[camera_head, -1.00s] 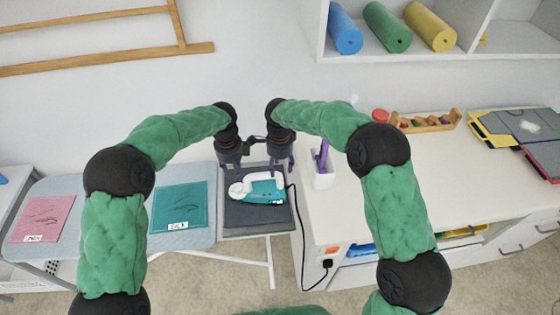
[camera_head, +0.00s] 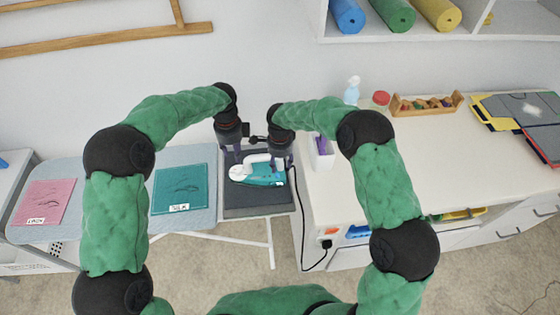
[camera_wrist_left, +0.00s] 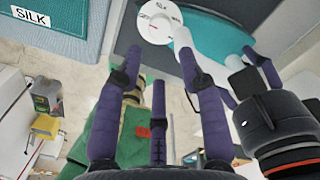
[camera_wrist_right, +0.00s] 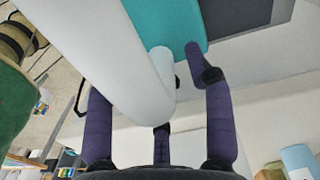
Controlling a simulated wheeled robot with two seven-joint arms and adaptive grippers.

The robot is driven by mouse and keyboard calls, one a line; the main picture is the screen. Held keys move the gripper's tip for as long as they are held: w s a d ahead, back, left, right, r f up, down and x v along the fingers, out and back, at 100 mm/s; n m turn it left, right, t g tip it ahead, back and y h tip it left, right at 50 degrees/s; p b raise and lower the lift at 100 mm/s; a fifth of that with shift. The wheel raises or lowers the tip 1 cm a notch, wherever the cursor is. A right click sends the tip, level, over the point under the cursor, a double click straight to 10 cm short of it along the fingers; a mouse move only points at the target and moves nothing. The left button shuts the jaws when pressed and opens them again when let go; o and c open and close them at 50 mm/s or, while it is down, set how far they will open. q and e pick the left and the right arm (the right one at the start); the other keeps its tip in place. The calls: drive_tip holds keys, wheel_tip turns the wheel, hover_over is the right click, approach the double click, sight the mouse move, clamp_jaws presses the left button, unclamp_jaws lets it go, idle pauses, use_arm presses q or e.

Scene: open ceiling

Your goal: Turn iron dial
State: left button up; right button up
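The iron (camera_head: 266,174) is teal with a white handle and lies on a dark grey pad (camera_head: 258,203). Its round white dial (camera_head: 238,173) is at its left end and shows large in the left wrist view (camera_wrist_left: 159,21). My left gripper (camera_head: 234,154) is above the iron near the dial. In the left wrist view its purple fingers (camera_wrist_left: 158,62) are spread and empty, with the dial beyond their tips. My right gripper (camera_head: 282,162) is at the iron's right end. In the right wrist view its fingers (camera_wrist_right: 150,65) are apart and the white handle (camera_wrist_right: 110,45) crosses in front of the left one.
The ironing board (camera_head: 140,225) holds a pink cloth (camera_head: 43,203) and a teal cloth (camera_head: 180,190) at left. A white holder (camera_head: 322,155) stands close to the right gripper on the counter (camera_head: 400,160). A black cord (camera_head: 302,225) hangs beside the pad. Both grippers are close together.

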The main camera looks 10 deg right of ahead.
sight(238, 170)
clamp_jaws()
use_arm(q)
drive_tip(key=o, duration=0.3)
drive_tip(key=shift+o, duration=0.2)
wheel_tip(238, 170, down, 10)
drive_tip(key=n, duration=3)
drive_tip(key=shift+s+n, duration=0.1)
drive_tip(key=shift+n, duration=0.3)
clamp_jaws()
